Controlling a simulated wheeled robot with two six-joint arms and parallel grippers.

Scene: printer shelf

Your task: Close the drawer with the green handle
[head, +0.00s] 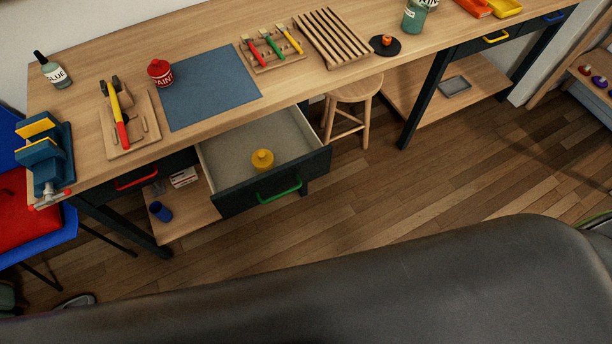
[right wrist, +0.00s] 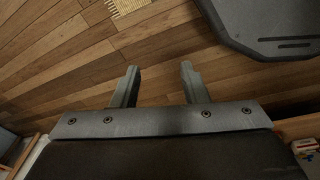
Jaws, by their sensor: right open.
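The drawer with the green handle (head: 216,199) is pulled well out from under the workbench. Its green handle (head: 279,191) is on the dark front panel. A yellow object with a knob on top (head: 262,160) sits inside on the pale drawer floor. My right gripper (right wrist: 158,72) is open and empty in the right wrist view, with wooden floor beyond its fingers. The drawer is not recognisable in that view. Neither gripper shows in the head view.
The workbench (head: 100,75) holds a vise, glue bottle, paint can, tools and blue mat (head: 209,87). A wooden stool (head: 355,92) stands right of the drawer. A red-handled drawer (head: 137,180) is shut at left. Wooden floor (head: 400,190) in front is clear.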

